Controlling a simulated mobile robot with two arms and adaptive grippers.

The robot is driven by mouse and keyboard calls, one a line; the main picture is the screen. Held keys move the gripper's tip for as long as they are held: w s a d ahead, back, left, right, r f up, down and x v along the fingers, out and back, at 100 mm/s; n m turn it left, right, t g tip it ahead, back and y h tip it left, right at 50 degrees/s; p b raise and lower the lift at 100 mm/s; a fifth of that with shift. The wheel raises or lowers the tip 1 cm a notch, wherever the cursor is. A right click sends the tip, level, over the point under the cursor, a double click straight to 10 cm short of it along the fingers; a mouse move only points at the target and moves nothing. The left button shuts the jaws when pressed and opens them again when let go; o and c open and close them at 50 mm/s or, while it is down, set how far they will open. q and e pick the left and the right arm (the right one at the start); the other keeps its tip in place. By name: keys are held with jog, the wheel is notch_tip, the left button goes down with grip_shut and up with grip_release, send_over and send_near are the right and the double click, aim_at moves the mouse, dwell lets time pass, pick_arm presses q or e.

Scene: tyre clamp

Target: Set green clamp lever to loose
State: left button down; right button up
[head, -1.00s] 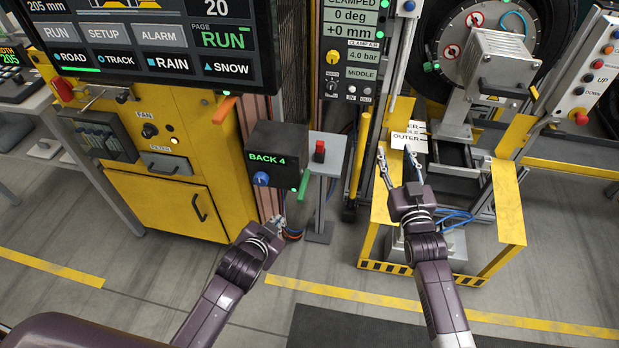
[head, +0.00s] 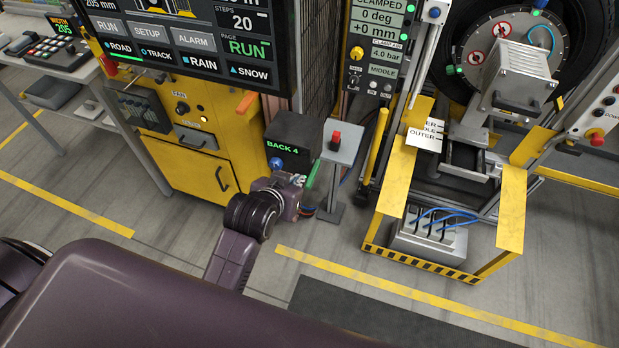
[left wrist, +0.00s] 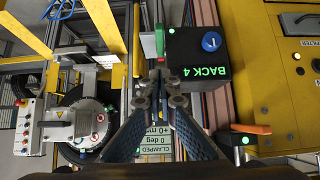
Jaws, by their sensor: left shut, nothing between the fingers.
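The green clamp lever (head: 313,174) is on the right side of the dark box (head: 290,132) reading "BACK 4", slanting down toward the left. It also shows in the left wrist view (left wrist: 160,41), just beyond the fingertips. My left gripper (head: 299,180) is shut and empty, just left of the lever's lower end in the head view. In the left wrist view its fingertips (left wrist: 160,88) are together, close to the box's corner. I cannot tell whether they touch the lever. My right gripper is out of view.
A blue knob (head: 276,164) is on the box's front. A grey stand (head: 342,152) with a red button (head: 336,136) stands close right of the lever. An orange lever (head: 246,103) is on the yellow cabinet (head: 205,170). The tyre clamp machine (head: 512,75) stands at right, behind a yellow frame (head: 511,210).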

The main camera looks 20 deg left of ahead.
pick_arm(q)
send_over(311, 178)
jog(key=s, duration=0.3)
notch_tip(311, 178, down, 6)
jog(key=shift+s+f+p, duration=0.1)
jog(key=shift+s+p, duration=0.05)
jog(key=shift+p, duration=0.25)
notch_tip(311, 178, down, 2)
jog(key=shift+f, duration=1)
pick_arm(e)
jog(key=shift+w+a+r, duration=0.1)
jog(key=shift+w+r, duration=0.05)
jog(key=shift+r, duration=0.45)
